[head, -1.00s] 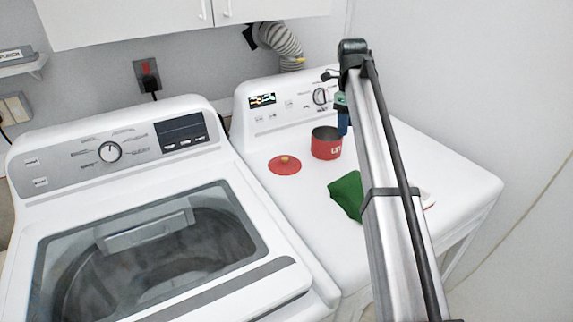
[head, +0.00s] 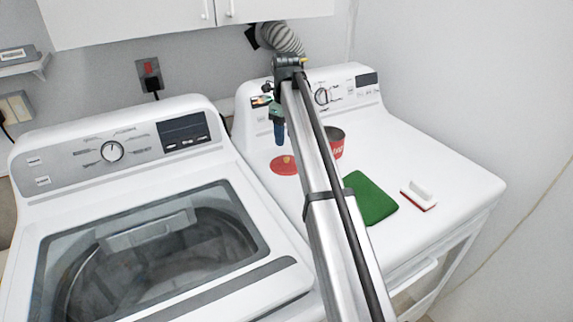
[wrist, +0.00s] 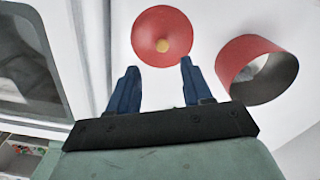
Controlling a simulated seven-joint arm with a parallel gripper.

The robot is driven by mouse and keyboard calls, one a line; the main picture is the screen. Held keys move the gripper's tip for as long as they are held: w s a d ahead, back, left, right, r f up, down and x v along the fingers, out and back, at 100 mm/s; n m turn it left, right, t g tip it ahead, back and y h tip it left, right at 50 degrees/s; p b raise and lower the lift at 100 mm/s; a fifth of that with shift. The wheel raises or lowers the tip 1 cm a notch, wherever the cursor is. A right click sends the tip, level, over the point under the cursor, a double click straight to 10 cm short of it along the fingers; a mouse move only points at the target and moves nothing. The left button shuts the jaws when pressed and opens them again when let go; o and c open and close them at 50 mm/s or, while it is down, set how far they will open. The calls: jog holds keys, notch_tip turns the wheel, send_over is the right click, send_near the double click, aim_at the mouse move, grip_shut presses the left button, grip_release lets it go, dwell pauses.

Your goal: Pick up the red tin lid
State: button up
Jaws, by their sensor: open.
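The red tin lid (head: 284,166), a round disc with a small tan knob, lies flat on the white dryer top. In the wrist view the lid (wrist: 150,40) is just beyond my fingertips and roughly centred between them. My gripper (wrist: 159,69) is open and empty, with two blue fingers spread apart. In the head view my gripper (head: 279,143) hangs above the lid, pointing down. The red tin (head: 337,146) stands open to the right of the lid, partly hidden by my arm. It also shows in the wrist view (wrist: 240,67), to the right of the fingers.
A green cloth (head: 372,198) and a white brush with a red edge (head: 419,196) lie on the dryer top (head: 425,150) to the right. A washer (head: 100,215) with a glass lid stands at left. The dryer's control panel rises behind the lid.

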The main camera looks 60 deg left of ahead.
aim_at(287, 158)
jog(key=shift+w+f, duration=0.15)
jog(key=shift+f, duration=3.75)
grip_shut()
